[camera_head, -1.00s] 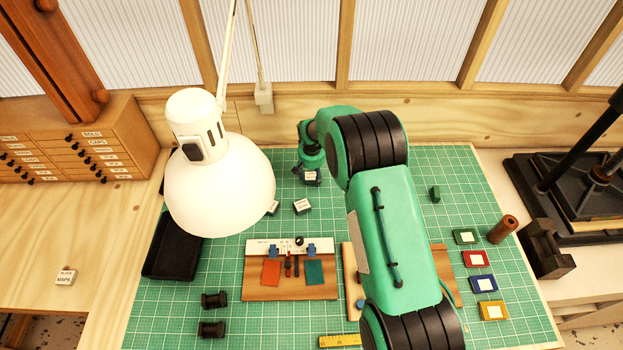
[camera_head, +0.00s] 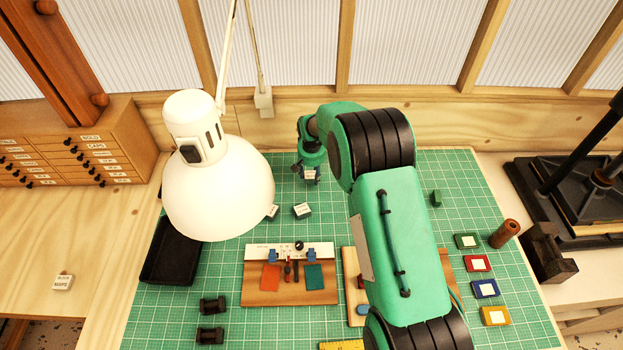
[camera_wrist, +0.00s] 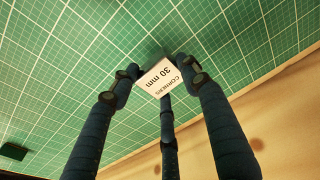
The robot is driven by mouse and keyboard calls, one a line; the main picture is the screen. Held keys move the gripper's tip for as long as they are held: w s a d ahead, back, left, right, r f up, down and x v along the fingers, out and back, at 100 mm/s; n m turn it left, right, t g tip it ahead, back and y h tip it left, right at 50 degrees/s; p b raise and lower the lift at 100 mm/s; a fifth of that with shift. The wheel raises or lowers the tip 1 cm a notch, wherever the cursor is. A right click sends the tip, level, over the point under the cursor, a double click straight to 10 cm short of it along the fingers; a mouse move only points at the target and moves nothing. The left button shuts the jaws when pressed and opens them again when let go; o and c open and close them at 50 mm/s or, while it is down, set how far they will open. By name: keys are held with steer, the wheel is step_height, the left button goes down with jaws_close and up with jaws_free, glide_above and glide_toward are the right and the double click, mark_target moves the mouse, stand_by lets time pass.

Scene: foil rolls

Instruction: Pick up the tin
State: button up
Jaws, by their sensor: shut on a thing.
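The tin (camera_wrist: 158,79) is a small dark box with a white label reading "CORNERS 30 mm" in the wrist view. My gripper (camera_wrist: 160,78) is shut on it, with dark blue fingers against its sides. In the head view the tin (camera_head: 310,175) shows just under my gripper (camera_head: 309,168) at the back of the green mat. The wrist view shows mat around it; I cannot tell how far it is above the mat.
Two similar labelled tins (camera_head: 302,210) lie nearer on the green mat (camera_head: 340,225), one partly behind the white lamp (camera_head: 220,190). A black tray (camera_head: 172,250) is at left. Coloured tins (camera_head: 486,289) and a brown cylinder (camera_head: 504,234) stand at right.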

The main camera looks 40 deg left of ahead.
steer(key=s+d, duration=0.3)
steer(key=d, duration=0.1)
steer(key=s+d+r+b, duration=0.1)
steer(key=s+d, duration=0.2)
steer(key=d, duration=0.1)
steer(key=s+d+b, duration=0.1)
steer(key=s+d, duration=0.2)
steer(key=d, duration=0.2)
steer(key=shift+s+r, duration=0.25)
steer(key=shift+r, duration=0.15)
stand_by(0.5)
steer(key=shift+d+r+b, duration=0.1)
steer(key=shift+d+b, duration=0.2)
steer(key=shift+d, duration=0.5)
steer(key=d, duration=0.4)
steer(key=s+d, duration=0.1)
steer(key=d, duration=0.4)
steer(key=s+d, duration=0.1)
steer(key=d, duration=0.3)
steer(key=shift+s+d+r+b, duration=0.1)
steer(key=shift+s+d+b, duration=0.1)
steer(key=shift+d+b, duration=0.2)
steer(key=shift+s+d, duration=0.25)
steer(key=shift+d, duration=0.65)
steer(key=shift+w+a, duration=0.1)
